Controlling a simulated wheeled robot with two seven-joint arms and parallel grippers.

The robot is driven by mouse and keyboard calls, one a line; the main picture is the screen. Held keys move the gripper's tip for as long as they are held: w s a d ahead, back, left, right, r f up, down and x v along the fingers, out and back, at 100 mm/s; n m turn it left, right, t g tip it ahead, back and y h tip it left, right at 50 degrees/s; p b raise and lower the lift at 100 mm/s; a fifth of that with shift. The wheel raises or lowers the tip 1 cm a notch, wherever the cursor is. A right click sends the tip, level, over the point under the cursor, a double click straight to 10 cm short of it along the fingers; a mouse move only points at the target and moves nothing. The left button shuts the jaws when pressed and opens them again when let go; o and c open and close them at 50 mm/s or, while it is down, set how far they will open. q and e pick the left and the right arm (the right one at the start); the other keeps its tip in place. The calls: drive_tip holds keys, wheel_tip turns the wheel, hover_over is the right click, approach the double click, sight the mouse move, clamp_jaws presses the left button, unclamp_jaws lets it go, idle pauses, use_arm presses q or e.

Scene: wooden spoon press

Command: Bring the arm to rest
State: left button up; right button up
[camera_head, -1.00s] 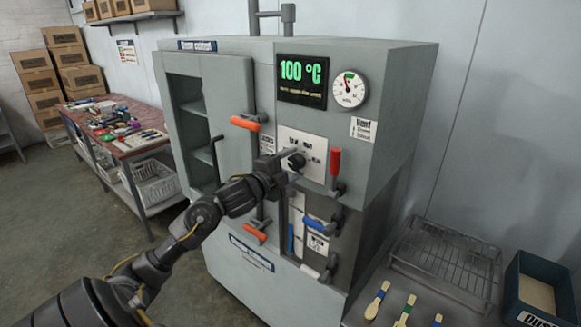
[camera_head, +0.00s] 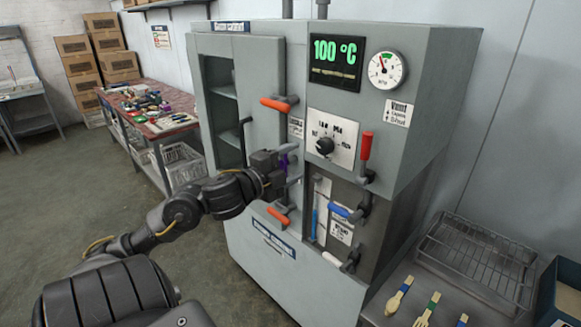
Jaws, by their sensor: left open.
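My left arm comes in from the lower left. Its open gripper (camera_head: 291,166) is in front of the grey press cabinet, below and left of the black dial knob (camera_head: 326,146) on the white panel. The gripper is apart from the knob, and nothing shows between its fingers. The cabinet's display (camera_head: 333,63) reads 100 °C in green. My right gripper is not in view.
Orange handles (camera_head: 279,104), a red lever (camera_head: 366,147) and a blue handle (camera_head: 347,213) stick out from the cabinet front. A wire rack (camera_head: 475,262) and wooden spoons (camera_head: 399,296) lie at lower right. A cluttered bench (camera_head: 150,110) stands at left. Floor is free at far left.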

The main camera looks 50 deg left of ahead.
use_arm(q)
drive_tip(key=shift+s, duration=0.3)
idle(0.4)
drive_tip(key=w+a+f+n+g+y, duration=0.1)
drive_tip(key=a+f+n+g, duration=0.3)
drive_tip(key=f, duration=0.8)
drive_tip(key=w+a+f+n+y, duration=0.1)
drive_tip(key=w+a+f+n, duration=0.3)
drive_tip(key=f, duration=0.7)
drive_tip(key=s+d+f+n+g, duration=0.1)
drive_tip(key=s+f+g, duration=0.3)
drive_tip(key=f, duration=0.9)
drive_tip(key=s+f+n+g, duration=0.15)
drive_tip(key=s+f, duration=0.45)
drive_tip(key=f, duration=0.8)
drive_tip(key=s+d+f+n+g, duration=0.2)
drive_tip(key=s+d+f, duration=0.2)
drive_tip(key=s+f, duration=0.45)
drive_tip(key=s+d+f+g+h, duration=0.1)
drive_tip(key=s+d+f+g, duration=0.1)
drive_tip(key=s+d+f, duration=0.8)
drive_tip(key=s+d+f+g+h, duration=0.1)
drive_tip(key=s+d+f+g, duration=0.2)
drive_tip(key=s+d+f, duration=0.7)
drive_tip(key=s+d, duration=0.1)
drive_tip(key=s, duration=0.6)
drive_tip(key=shift+s+n, duration=0.2)
drive_tip(key=shift+n, duration=0.15)
